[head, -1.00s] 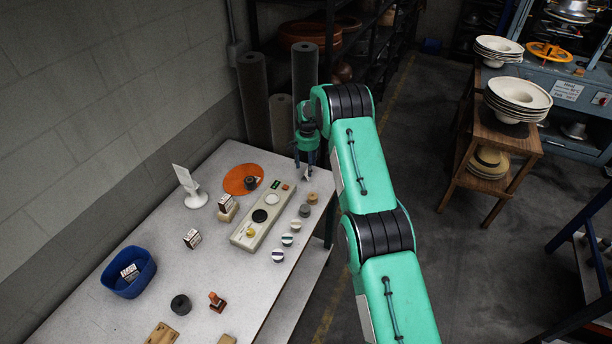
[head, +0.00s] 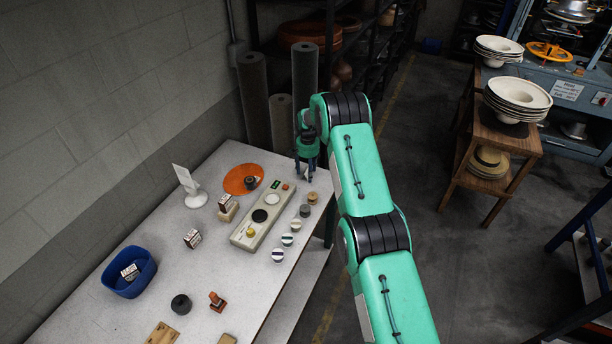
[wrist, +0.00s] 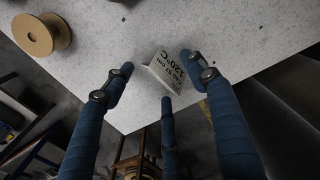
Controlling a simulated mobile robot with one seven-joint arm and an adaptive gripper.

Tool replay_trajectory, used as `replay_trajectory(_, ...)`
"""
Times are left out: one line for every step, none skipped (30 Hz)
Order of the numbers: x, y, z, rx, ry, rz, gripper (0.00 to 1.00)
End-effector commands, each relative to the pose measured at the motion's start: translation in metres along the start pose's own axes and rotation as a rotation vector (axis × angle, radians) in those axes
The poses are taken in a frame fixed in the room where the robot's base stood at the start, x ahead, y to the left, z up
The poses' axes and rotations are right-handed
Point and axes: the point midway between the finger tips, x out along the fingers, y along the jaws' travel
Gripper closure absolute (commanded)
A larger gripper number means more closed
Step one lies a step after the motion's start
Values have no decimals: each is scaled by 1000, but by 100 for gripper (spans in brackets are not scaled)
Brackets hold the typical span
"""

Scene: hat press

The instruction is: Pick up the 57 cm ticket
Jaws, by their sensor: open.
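A small folded white ticket (wrist: 168,72) stands near the table corner in the wrist view. Its print is upside down there and seems to read 57 cm and 120°C. My gripper (wrist: 155,77) is open, its blue fingers spread around the ticket, with nothing held. One finger is at the left, one at the right and one below, at the table edge. In the head view my gripper (head: 306,176) is low over the table's far right corner. The ticket shows there only as a pale patch between the fingers.
The white table (head: 160,235) holds other tickets, one in a blue bin (head: 114,282) and one on a wooden block (head: 229,212). A control box (head: 255,226) and a row of small spools lie near my gripper. A wooden spool (wrist: 37,36) sits left of the ticket.

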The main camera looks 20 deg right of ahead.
Motion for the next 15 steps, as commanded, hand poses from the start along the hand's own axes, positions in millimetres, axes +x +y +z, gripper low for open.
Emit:
replay_trajectory(0,0,0,0,0,0,45)
replay_trajectory(0,0,0,0,0,0,51)
replay_trajectory(0,0,0,0,0,0,57)
replay_trajectory(0,0,0,0,0,0,62)
replay_trajectory(0,0,0,0,0,0,68)
replay_trajectory(0,0,0,0,0,0,73)
replay_trajectory(0,0,0,0,0,0,73)
replay_trajectory(0,0,0,0,0,0,74)
replay_trajectory(0,0,0,0,0,0,74)
replay_trajectory(0,0,0,0,0,0,74)
replay_trajectory(0,0,0,0,0,0,74)
replay_trajectory(0,0,0,0,0,0,74)
replay_trajectory(0,0,0,0,0,0,74)
replay_trajectory(0,0,0,0,0,0,74)
replay_trajectory(0,0,0,0,0,0,74)
